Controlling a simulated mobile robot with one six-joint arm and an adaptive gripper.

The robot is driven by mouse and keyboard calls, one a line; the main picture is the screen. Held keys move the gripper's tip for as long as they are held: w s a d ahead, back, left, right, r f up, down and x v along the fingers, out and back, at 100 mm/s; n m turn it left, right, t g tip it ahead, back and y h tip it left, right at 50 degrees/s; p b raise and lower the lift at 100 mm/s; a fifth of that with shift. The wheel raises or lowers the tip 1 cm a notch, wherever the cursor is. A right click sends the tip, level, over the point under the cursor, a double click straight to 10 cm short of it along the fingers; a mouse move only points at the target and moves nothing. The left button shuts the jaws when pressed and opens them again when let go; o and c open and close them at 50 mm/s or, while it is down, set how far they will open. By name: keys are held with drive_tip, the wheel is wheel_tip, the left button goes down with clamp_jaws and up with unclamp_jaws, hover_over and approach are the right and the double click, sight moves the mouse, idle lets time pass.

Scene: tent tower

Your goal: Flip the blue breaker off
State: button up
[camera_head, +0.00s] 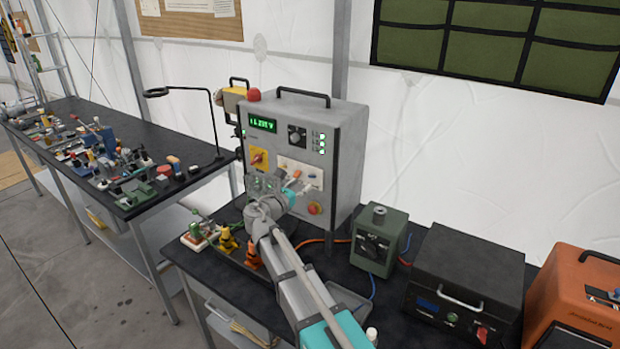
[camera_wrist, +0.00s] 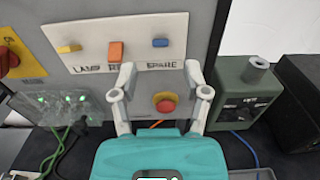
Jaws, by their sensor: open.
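The blue breaker (camera_wrist: 160,43) is a small blue lever on a pale panel (camera_wrist: 95,33) on the front of a grey cabinet (camera_head: 342,127). It is at the right end of a row, above a partly hidden label. An orange breaker (camera_wrist: 115,52) sits in the middle and a yellow one (camera_wrist: 69,48) at the left. My gripper (camera_wrist: 160,84) is open and empty in front of the cabinet, its fingertips just below the blue breaker in the wrist view. In the head view, my gripper (camera_head: 278,190) covers part of the panel. I cannot tell how far the fingertips are from it.
A red button (camera_wrist: 165,101) shows between my fingers, below the panel. A green box (camera_head: 378,240) and a black case (camera_head: 466,270) stand to the right on the bench. Cables lie around the cabinet.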

sight(312, 176)
drive_tip(key=shift+x, duration=2.95)
clamp_jaws()
